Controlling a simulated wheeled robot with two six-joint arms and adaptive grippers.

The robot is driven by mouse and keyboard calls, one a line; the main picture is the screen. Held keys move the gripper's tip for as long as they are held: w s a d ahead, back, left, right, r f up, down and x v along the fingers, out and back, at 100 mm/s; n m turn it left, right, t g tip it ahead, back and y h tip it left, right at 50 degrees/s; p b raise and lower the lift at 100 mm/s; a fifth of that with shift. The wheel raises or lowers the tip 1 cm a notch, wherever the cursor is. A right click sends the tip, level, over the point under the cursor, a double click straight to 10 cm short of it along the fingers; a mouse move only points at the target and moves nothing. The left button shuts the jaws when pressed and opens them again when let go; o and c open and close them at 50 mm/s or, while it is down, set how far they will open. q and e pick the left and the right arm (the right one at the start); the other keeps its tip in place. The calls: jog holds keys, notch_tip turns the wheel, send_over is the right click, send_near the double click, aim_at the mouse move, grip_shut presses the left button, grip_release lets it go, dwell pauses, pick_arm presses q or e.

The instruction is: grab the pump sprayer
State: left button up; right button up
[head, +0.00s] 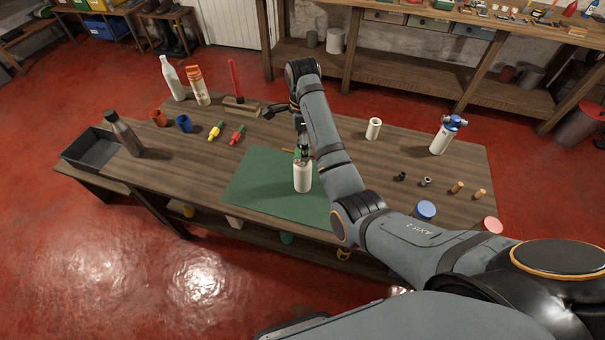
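The pump sprayer, a white bottle with a blue head (441,138), stands upright near the right end of the wooden table. A white cylindrical container (303,178) stands on the green mat (258,180). My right arm reaches in from the lower right over the table, and its dark gripper (303,153) points down at the top of the white container, well left of the pump sprayer. The fingers are small and dark, so I cannot tell whether they grip the container. My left gripper is not in view.
A white cup (373,128) stands between the mat and the sprayer. Small fittings (457,187), a blue lid (426,210) and a pink lid (492,225) lie at the right.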

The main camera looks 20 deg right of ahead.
aim_at(297, 169)
jog(key=shift+s+f+b, duration=0.25)
jog(key=shift+f+b, duration=0.2)
jog(key=shift+f, duration=0.45)
notch_tip(297, 169, down, 2)
jog(key=shift+a+f+p, duration=0.1)
jog(key=shift+p, duration=0.35)
jog(key=shift+w+f, duration=0.15)
jog(key=shift+f, duration=0.15)
jog(key=shift+c, duration=0.3)
jog(key=c, duration=1.7)
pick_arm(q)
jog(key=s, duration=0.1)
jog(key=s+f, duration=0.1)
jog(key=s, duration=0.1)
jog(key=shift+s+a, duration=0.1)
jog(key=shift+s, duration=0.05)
